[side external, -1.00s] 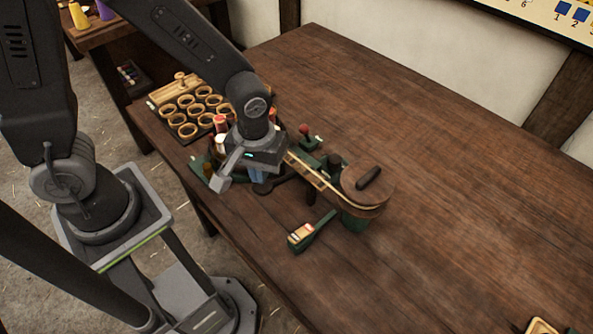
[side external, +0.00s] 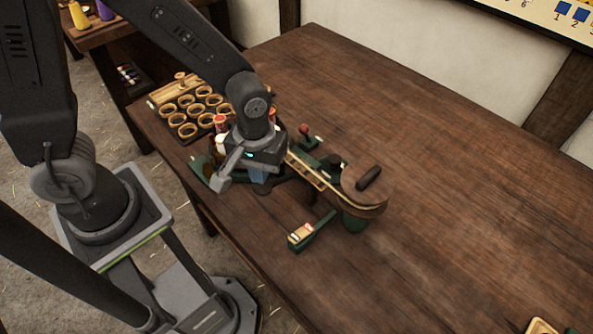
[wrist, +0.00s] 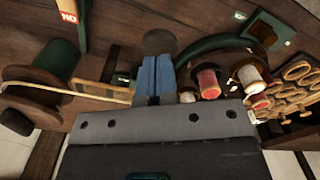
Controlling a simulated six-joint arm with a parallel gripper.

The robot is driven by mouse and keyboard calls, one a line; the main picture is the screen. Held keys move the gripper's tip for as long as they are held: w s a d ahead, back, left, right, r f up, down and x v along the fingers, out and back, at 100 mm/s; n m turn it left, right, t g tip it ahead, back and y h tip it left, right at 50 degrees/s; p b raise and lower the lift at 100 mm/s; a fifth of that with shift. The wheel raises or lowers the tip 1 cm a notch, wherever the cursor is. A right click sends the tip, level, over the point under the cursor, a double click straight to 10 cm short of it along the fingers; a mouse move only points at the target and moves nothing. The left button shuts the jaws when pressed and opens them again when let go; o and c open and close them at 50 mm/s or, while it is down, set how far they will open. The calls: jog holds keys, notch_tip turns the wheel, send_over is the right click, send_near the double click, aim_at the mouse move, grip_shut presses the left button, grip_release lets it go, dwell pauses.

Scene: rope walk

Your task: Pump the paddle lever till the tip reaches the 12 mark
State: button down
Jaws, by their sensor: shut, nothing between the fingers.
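My gripper (wrist: 158,78) has its blue fingers together with nothing between them. It points down among the parts of the green rope machine; in the side external view the gripper (side external: 261,176) is partly hidden by my wrist. A dark round pad (wrist: 160,41), which looks like the lever's paddle, lies just beyond the fingertips in the wrist view; I cannot tell whether they touch it. A curved green rail (wrist: 215,42) runs to the right of the fingers. I cannot read a 12 mark or make out the tip.
A round wooden drum (side external: 362,190) with a dark handle and a rope band stands to the right. A green bar with a labelled end (side external: 302,234) lies in front. Spools (wrist: 207,80) and a tray of wooden rings (side external: 188,112) sit close by.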

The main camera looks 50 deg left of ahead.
aim_at(262, 192)
jog(key=shift+f, duration=0.15)
jog(key=shift+s+f, duration=0.15)
jog(key=shift+f, duration=3.15)
jog(key=shift+r, duration=3.45)
jog(key=shift+f, duration=0.15)
